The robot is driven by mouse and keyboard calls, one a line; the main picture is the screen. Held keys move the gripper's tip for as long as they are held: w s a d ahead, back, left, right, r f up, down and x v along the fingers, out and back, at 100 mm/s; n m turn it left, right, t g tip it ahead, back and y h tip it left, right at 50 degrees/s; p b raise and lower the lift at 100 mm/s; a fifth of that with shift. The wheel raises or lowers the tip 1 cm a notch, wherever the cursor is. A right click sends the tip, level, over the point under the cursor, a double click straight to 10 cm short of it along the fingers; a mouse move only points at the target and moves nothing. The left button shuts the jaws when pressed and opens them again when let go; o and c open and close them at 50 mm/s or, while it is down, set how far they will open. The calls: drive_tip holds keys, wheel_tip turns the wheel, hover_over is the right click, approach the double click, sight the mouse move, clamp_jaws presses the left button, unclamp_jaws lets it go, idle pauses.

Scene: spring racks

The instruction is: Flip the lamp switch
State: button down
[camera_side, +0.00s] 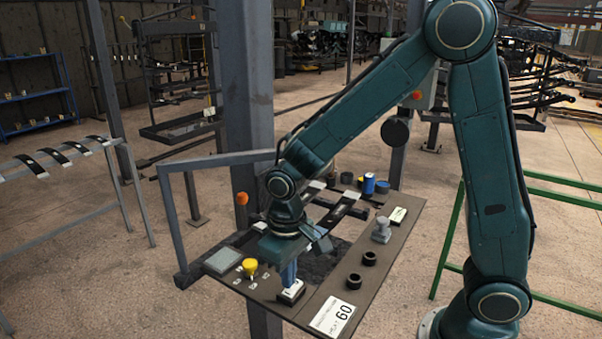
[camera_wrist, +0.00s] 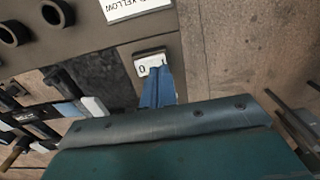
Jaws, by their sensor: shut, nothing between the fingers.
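The lamp switch is a white rocker in a dark frame, marked 0 and 1, near the panel's front edge in the side view (camera_side: 292,293). In the wrist view the switch (camera_wrist: 146,62) shows its 0 on the left, with the 1 on the right partly behind my fingers. My gripper (camera_side: 289,282) points down at the switch, its blue fingers shut together and empty. In the wrist view my gripper (camera_wrist: 159,72) has its fingertips over the 1 side. I cannot tell whether they touch the rocker, or which way it is tipped.
The panel (camera_side: 383,263) also bears a yellow knob (camera_side: 250,267) left of the switch, black rings (camera_side: 369,258), a grey knob (camera_side: 381,230), a blue can (camera_side: 369,184) and a white label (camera_side: 332,317). A grey post (camera_side: 246,80) stands behind my gripper.

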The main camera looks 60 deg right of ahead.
drive_tip(key=shift+f, duration=0.95)
idle(0.8)
wheel_tip(320, 180, up, 7)
idle(1.3)
drive_tip(key=shift+r, duration=0.1)
drive_tip(key=s+d+r+t, duration=0.2)
drive_tip(key=s+d+r, duration=0.1)
drive_tip(key=s+r, duration=0.2)
drive_tip(key=s+d+r+t, duration=0.3)
drive_tip(key=s+r, duration=0.3)
drive_tip(key=s, duration=0.4)
drive_tip(key=shift+s+d+r+t, duration=0.15)
drive_tip(key=shift+d+r+t, duration=0.15)
drive_tip(key=shift+d, duration=0.1)
